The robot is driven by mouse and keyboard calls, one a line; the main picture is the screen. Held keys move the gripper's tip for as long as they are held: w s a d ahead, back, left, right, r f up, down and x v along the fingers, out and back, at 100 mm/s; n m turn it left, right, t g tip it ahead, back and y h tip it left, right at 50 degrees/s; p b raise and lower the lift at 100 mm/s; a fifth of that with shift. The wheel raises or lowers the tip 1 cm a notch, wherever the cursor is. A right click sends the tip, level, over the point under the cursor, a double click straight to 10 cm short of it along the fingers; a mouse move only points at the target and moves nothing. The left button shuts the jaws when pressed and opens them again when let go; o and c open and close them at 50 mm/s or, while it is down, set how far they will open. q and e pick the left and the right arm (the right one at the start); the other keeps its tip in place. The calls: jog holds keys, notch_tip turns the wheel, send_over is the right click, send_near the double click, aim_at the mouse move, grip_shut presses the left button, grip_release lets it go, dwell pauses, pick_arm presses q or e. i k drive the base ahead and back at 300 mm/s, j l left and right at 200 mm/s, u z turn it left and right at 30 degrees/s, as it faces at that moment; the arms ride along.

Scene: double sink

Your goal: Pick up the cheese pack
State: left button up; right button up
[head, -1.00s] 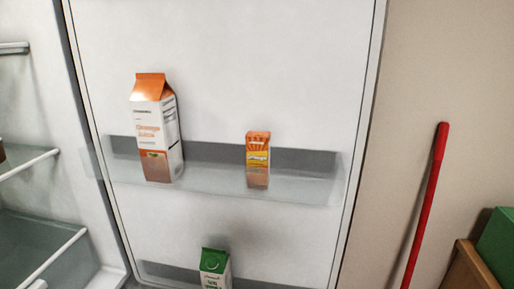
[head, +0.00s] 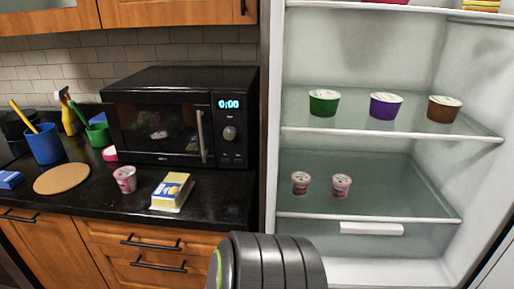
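A yellow and white block-shaped pack (head: 171,188) with a blue mark lies on the black counter in the head view, in front of the microwave. It seems to rest on a thin pale base. It may be the cheese pack, but its label is too small to read. A rounded dark grey part of one of my arms shows at the bottom centre. No gripper fingers are in view, so neither gripper is seen near the pack.
A pink and white cup (head: 125,179) stands left of the pack. The black microwave (head: 155,125) stands behind. A round cork mat (head: 62,179) and blue cup (head: 43,145) are further left. The open fridge (head: 370,165) at right holds several tubs on its shelves.

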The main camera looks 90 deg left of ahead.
aim_at(170, 195)
jog(key=u, duration=3.4)
